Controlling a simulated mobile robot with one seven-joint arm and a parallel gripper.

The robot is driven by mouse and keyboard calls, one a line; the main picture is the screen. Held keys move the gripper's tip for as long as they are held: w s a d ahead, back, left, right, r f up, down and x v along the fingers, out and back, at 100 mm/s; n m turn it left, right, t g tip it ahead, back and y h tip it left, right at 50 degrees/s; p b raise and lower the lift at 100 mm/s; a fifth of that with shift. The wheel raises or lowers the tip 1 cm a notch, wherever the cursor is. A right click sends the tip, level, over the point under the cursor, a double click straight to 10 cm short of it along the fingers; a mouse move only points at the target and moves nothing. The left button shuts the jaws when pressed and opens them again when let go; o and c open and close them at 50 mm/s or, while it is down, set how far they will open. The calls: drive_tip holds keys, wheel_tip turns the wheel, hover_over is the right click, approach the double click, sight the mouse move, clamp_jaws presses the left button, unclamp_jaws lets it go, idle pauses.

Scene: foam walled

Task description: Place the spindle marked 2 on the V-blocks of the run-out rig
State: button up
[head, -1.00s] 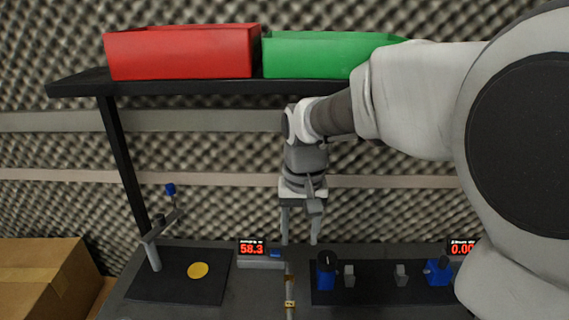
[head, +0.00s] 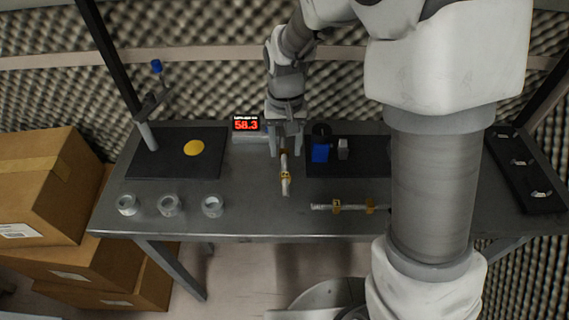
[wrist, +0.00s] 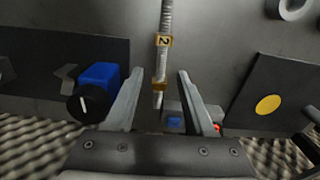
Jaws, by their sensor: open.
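The spindle marked 2 (head: 286,182) lies on the table, pointing towards me, a thin grey rod with brass collars. In the wrist view its collar (wrist: 163,41) shows the 2. My gripper (head: 285,154) is open at the spindle's far end. In the wrist view the spindle runs between the two fingertips (wrist: 162,76), with a gap on each side; I cannot tell their height. The run-out rig is a dark plate (head: 372,152) right of the gripper, with a blue block (head: 320,152) and a grey V-block (head: 343,149). My arm hides its right part.
Another spindle (head: 324,207) lies crosswise at the front, partly hidden by my arm. Several metal rings (head: 168,205) sit front left. A dark plate with a yellow disc (head: 194,148) and a post stands behind them. A display (head: 247,124) reads 58.3. A dark rack (head: 523,180) is at right.

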sight(284, 163)
wheel_tip(284, 163, down, 5)
drive_tip(key=shift+a+f+b, duration=0.1)
drive_tip(key=shift+b, duration=0.3)
clamp_jaws()
drive_tip(key=shift+w, duration=0.1)
idle(1.2)
